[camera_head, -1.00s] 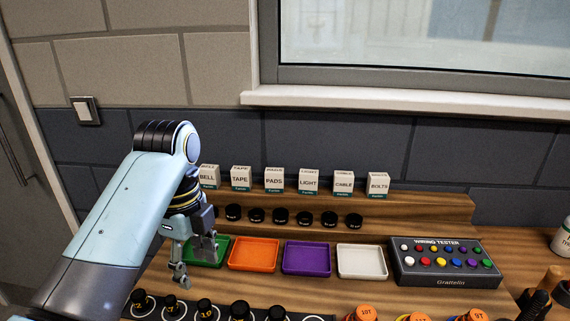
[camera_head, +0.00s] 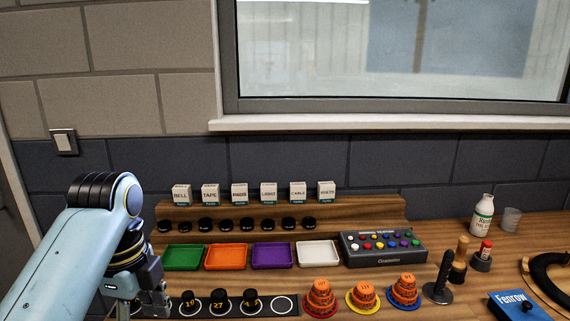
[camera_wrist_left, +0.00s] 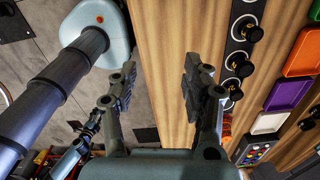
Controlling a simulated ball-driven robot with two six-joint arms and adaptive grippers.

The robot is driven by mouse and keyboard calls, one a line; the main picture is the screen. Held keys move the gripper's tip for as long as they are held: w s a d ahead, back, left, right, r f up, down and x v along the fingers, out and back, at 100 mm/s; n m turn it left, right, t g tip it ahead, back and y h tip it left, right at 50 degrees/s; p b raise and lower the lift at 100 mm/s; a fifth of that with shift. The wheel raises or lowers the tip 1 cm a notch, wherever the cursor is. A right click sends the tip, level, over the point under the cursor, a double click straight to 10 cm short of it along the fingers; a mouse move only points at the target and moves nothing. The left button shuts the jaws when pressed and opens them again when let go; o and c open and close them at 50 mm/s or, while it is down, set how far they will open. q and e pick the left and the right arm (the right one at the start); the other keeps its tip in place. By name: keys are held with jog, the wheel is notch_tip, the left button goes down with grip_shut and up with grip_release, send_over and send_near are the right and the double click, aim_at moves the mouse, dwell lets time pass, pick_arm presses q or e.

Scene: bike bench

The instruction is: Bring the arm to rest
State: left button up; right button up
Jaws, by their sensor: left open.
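My left arm comes in from the left in the head view, bent at a rounded light-blue joint. Its left gripper (camera_head: 140,302) points down at the bench's front left, partly cut off by the picture's bottom edge. In the left wrist view the left gripper (camera_wrist_left: 158,88) has its two dark fingers wide apart, with nothing between them. Bench wood and floor show beyond the fingers. My right gripper is not seen in the head view, and I cannot make it out in the wrist view.
A dark strip (camera_head: 258,310) with numbered black knobs lies just right of the gripper. Behind it are green (camera_head: 183,257), orange (camera_head: 226,257), purple (camera_head: 271,256) and white (camera_head: 317,254) trays, and a wiring tester (camera_head: 384,248). Orange stacks (camera_head: 362,294) stand front right.

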pick_arm(q)
jog(key=s+a+r+n+t+y, duration=0.1)
jog(key=s+a+n+t, duration=0.15)
jog(key=s+n, duration=0.7)
jog(key=s+a+n+t, duration=0.1)
jog(key=s+a+n, duration=0.2)
jog(key=s+n, duration=0.65)
jog(key=s+a+f+g+b, duration=0.15)
jog(key=f+b, duration=0.35)
jog(key=f, duration=1.4)
jog(key=s+a+f+b, duration=0.1)
jog(key=s+f+b, duration=0.35)
jog(key=f, duration=1.45)
jog(key=s+f+b, duration=0.4)
jog(key=s+f, duration=0.4)
jog(key=f, duration=0.3)
jog(key=s+f+g+b, duration=0.1)
jog(key=s+f+b, duration=0.4)
jog(key=s+f, duration=0.3)
notch_tip(320, 180, down, 4)
jog(key=shift+a, duration=0.35)
